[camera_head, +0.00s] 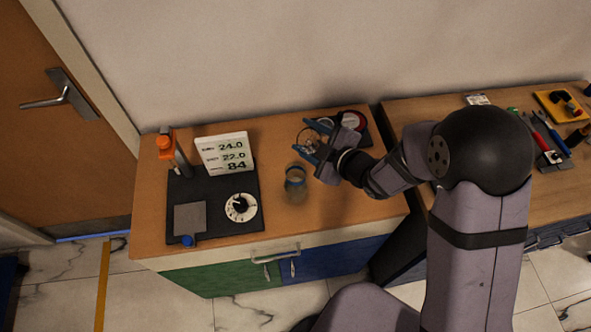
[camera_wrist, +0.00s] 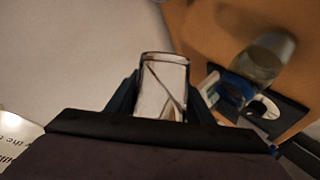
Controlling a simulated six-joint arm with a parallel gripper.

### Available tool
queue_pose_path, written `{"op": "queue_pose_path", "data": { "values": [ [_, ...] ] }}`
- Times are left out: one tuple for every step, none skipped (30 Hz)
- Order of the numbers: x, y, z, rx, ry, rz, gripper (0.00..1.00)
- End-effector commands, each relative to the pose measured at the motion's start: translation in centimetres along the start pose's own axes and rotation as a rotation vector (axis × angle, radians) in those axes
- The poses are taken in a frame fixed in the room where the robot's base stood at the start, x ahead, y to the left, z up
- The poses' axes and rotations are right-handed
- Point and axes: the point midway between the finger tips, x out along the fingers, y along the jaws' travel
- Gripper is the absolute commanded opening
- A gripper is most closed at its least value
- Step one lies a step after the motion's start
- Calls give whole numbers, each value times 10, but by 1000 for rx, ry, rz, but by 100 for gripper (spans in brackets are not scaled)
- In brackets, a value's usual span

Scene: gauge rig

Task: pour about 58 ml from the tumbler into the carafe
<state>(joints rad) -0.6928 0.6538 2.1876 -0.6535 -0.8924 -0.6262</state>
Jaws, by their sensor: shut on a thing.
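The tumbler (camera_head: 308,140) is a small clear glass, held between the blue fingers of my gripper (camera_head: 303,137). In the wrist view the tumbler (camera_wrist: 164,86) sits between the two dark fingers (camera_wrist: 164,92). The head view is too small to tell its tilt or liquid level. The carafe (camera_head: 295,187) is a clear vessel with a blue band near its top, standing on the wooden bench. My gripper is above and behind it, slightly to the right. The carafe (camera_wrist: 268,55) shows blurred at upper right in the wrist view, apart from the tumbler.
Left of the carafe, a dark mat (camera_head: 213,226) bears a white readout board (camera_head: 225,154), a round white dial (camera_head: 241,207) and a grey plate (camera_head: 190,219). An orange-topped post (camera_head: 165,146) stands behind. A dark tray (camera_head: 363,136) lies behind my gripper. Bare wood surrounds the carafe.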

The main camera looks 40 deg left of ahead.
Motion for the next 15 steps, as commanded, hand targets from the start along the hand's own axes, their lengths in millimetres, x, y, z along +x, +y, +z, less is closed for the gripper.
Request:
{"op": "queue_pose_path", "data": {
  "values": [
    [0, 1, -2, -21, -3, 9, 21],
    [0, 1, -3, -32, -5, 13, 21],
    [1, 0, -1, -46, -10, 18, 21],
    [1, -1, 0, -56, -13, 23, 21],
    [2, -1, 1, -66, -16, 25, 21],
    [2, -1, 1, -79, -20, 30, 21],
    [2, -1, 1, -87, -23, 34, 21],
    [2, -1, 1, -95, -25, 37, 21],
    [2, -1, 2, -107, -28, 40, 21],
    [2, -1, 2, -114, -30, 44, 21],
    [2, -2, 2, -121, -32, 47, 21],
    [2, -2, 2, -131, -35, 50, 21],
    [2, -2, 2, -137, -36, 52, 21],
    [2, -2, 3, -144, -38, 54, 21],
    [3, -2, 3, -151, -41, 57, 21]
  ]
}}
